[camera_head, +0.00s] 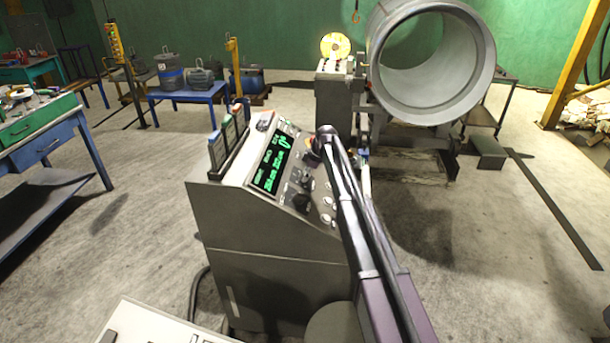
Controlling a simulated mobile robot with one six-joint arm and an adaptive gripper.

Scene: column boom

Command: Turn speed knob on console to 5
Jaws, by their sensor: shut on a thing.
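The console (275,225) is a grey cabinet with a sloped panel, left of my arm. Its display (270,163) shows green text too small to read. Dark knobs (301,202) and pale round buttons sit to the right of the display. My arm rises from the lower right and ends over the panel's upper right. My gripper (304,181) is small and dark against the panel. It looks shut on a dark knob there. The fingertips and that knob blend together, so its pointer and the speed setting cannot be read.
A large grey pipe ring (432,60) on a machine stands behind the console. A blue table (187,92) with containers is at the back left. A workbench (40,130) is at far left. A yellow post (572,65) stands at right. Floor on the right is mostly clear.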

